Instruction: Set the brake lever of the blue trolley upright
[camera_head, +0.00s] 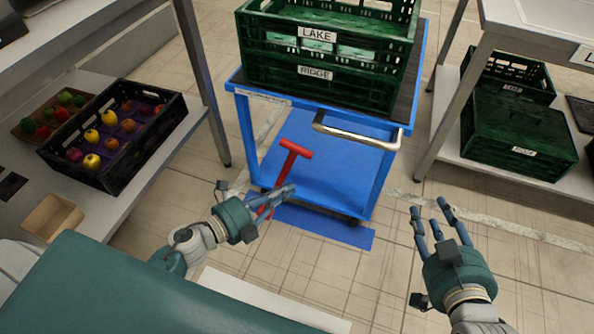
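The blue trolley (239,99) stands in the middle, with a low blue deck and a metal push handle (355,136). Its brake lever (284,168) is red with a T-shaped top, and leans to the upper right in the picture. My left gripper (284,192) is at the lower part of the lever, below the T-top, and its fingers cover part of the shaft. I cannot tell whether they touch or close on it. The lever's foot is partly hidden by the hand. My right gripper (432,213) is open and empty, right of the trolley above the floor.
Green crates labelled LAKE (317,33) and RIDGE (314,73) are stacked on the trolley. A black fruit crate (118,180) sits on the left bench. More green crates (517,126) stand on the right table's lower shelf. A blue floor marking (318,224) lies under the trolley's front.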

